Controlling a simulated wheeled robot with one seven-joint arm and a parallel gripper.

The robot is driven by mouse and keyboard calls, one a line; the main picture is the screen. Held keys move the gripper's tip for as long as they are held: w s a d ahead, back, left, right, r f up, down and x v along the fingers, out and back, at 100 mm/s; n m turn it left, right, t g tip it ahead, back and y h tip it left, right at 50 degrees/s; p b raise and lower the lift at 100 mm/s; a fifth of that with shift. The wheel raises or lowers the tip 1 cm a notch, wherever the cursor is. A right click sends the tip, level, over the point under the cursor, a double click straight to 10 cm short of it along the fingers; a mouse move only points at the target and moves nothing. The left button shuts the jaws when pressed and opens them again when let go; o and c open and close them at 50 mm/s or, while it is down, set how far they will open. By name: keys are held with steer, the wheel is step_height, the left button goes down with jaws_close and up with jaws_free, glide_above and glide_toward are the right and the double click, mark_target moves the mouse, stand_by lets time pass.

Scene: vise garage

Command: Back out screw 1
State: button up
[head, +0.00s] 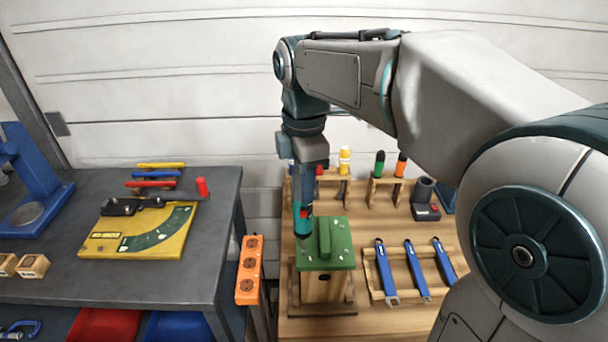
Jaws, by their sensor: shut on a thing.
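A wooden box with a green lid (340,256) stands on the wooden bench, and a raised green bar runs across the lid's middle. Small pale dots, which look like screw heads, show on the lid; I cannot tell which is screw 1. My gripper (303,208) points straight down over the lid's left side. It is shut on a dark teal tool with a red part (303,229), which looks like a screwdriver. The tool's lower end is at the lid's left part; whether it touches a screw there is hidden.
Racks with coloured handles (379,163) stand behind the box. A wooden holder with several blue wrenches (418,270) lies to its right. An orange socket strip (249,270) stands to its left, beside a grey table (50,289) with a yellow gauge board (100,244).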

steer(key=shift+f, duration=0.15)
steer(key=shift+d+f+b, duration=0.1)
steer(key=shift+f+b, duration=0.2)
steer(key=shift+f, duration=0.6)
stand_by(1.3)
steer(key=shift+s+r, duration=0.1)
stand_by(1.1)
stand_by(0.4)
steer(key=shift+r+p, duration=3.1)
steer(key=shift+r, duration=0.65)
